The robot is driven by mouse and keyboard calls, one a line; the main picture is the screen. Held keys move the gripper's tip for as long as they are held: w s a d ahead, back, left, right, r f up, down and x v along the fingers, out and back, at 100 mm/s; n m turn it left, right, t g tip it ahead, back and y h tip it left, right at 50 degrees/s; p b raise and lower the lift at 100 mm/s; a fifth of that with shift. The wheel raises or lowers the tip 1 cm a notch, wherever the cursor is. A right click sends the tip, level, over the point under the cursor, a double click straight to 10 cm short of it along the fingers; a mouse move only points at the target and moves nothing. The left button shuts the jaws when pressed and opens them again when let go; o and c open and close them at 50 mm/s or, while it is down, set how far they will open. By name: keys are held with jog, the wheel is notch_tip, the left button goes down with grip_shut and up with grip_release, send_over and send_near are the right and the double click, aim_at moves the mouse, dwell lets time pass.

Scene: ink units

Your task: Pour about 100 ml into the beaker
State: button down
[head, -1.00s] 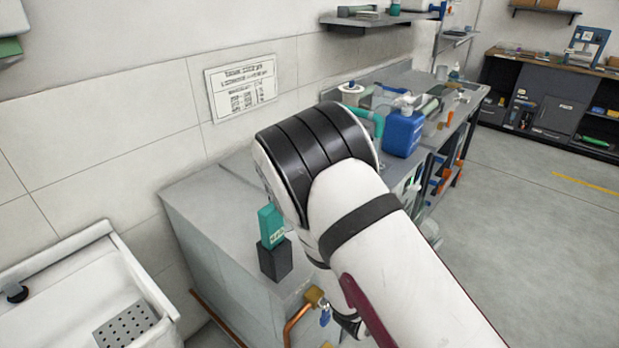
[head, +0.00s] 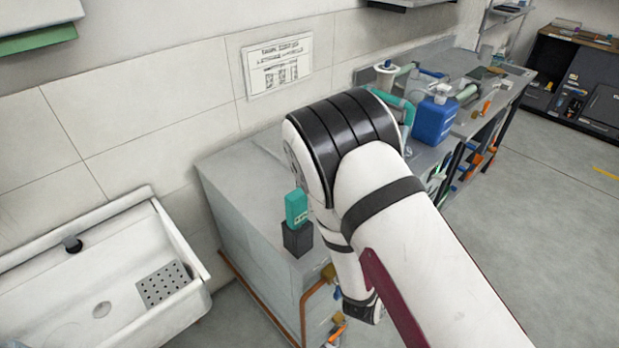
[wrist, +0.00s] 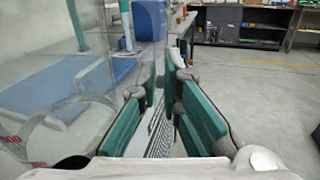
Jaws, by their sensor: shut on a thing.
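In the wrist view my gripper (wrist: 161,88) has its teal pads close together on a narrow grey, ribbed part. This looks like the handle of a large clear vessel (wrist: 40,70) that fills the left side. The vessel has red marks low on its wall. A flat blue area shows in or through it; I cannot tell its level. In the head view my arm hides the gripper and what it holds. I cannot make out a separate beaker in either view.
A blue container with a white cap (head: 434,118) stands on the bench (head: 465,128). A teal device (head: 296,207) sits on a black block (head: 297,239) on the grey worktop (head: 237,180). A white sink (head: 190,245) is at left. Open floor (head: 540,240) lies right.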

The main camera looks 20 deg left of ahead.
jog(key=a+r+n+p, duration=0.1)
jog(key=r, duration=0.1)
jog(key=a+r+n+p, duration=0.1)
jog(key=r+n, duration=0.1)
jog(key=a+r+n+p, duration=0.1)
jog(key=r+n, duration=0.1)
jog(key=shift+w+a, duration=0.1)
jog(key=shift+w, duration=0.05)
jog(key=a+r+n+p, duration=0.2)
jog(key=a+r+n, duration=0.3)
jog(key=r+n, duration=0.2)
jog(key=shift+w+a+n, duration=0.3)
jog(key=shift+a, duration=0.1)
dwell(0.6)
jog(key=shift+w+a+r+n+p, duration=0.1)
jog(key=shift+a+r+n+p, duration=0.3)
jog(key=shift+a+r+n, duration=0.65)
